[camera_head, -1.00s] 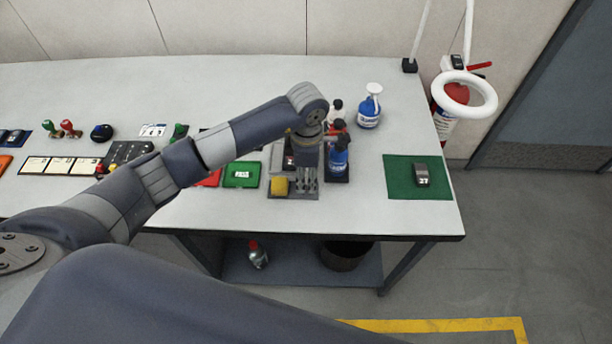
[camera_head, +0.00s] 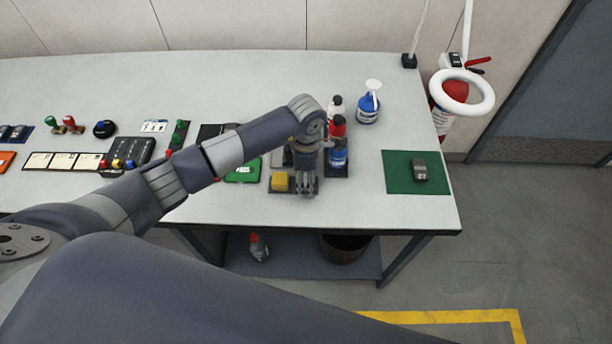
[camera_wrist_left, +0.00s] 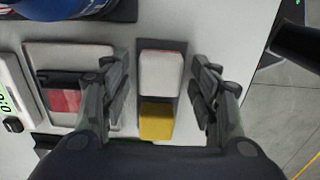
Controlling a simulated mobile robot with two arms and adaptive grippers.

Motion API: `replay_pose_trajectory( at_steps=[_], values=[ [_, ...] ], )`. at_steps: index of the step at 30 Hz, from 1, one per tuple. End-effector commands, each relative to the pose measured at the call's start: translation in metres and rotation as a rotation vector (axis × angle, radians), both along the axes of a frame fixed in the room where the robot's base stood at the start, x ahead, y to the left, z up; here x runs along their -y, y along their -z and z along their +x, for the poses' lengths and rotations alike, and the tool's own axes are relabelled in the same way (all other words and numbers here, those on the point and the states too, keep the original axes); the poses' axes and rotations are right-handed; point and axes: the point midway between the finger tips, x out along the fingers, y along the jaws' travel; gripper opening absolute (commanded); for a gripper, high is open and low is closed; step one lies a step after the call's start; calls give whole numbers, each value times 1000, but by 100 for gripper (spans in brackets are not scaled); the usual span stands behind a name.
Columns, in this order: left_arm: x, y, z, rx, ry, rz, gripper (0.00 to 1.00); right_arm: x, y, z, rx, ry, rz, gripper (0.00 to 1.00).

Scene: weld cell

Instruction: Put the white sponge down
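The white sponge (camera_wrist_left: 161,73) lies in a dark slot of the tray, between the two fingers of my left gripper (camera_wrist_left: 163,82) in the left wrist view. A narrow gap shows on each side of it, so the gripper looks open around it. A yellow sponge (camera_wrist_left: 156,121) sits in the same slot beside it. In the head view my left gripper (camera_head: 306,187) is over the right part of the grey tray (camera_head: 272,190), right of the yellow sponge (camera_head: 280,181), and hides the white sponge. My right gripper is not in view.
Red-capped and blue bottles (camera_head: 338,152) stand just behind the gripper, with a blue spray bottle (camera_head: 368,108) farther back. A green mat (camera_head: 400,183) with a small dark device (camera_head: 419,170) lies to the right. The table between tray and mat is clear.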

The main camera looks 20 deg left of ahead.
Motion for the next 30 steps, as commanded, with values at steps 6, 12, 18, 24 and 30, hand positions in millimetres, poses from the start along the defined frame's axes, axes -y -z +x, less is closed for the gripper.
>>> replay_pose_trajectory(
  at_steps=[6, 12, 18, 24, 30],
  values=[
    [0, -1, 0, 0, 0, 0, 56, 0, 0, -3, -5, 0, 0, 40],
    [0, -15, 2, 5, 2, -2, 56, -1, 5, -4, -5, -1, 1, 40],
    [0, -57, 2, 8, 3, -1, 56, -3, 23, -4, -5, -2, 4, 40],
    [0, -97, 1, 5, 2, 0, 56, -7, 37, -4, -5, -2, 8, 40],
    [0, -119, 1, 2, 1, 0, 56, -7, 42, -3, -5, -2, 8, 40]
  ],
)
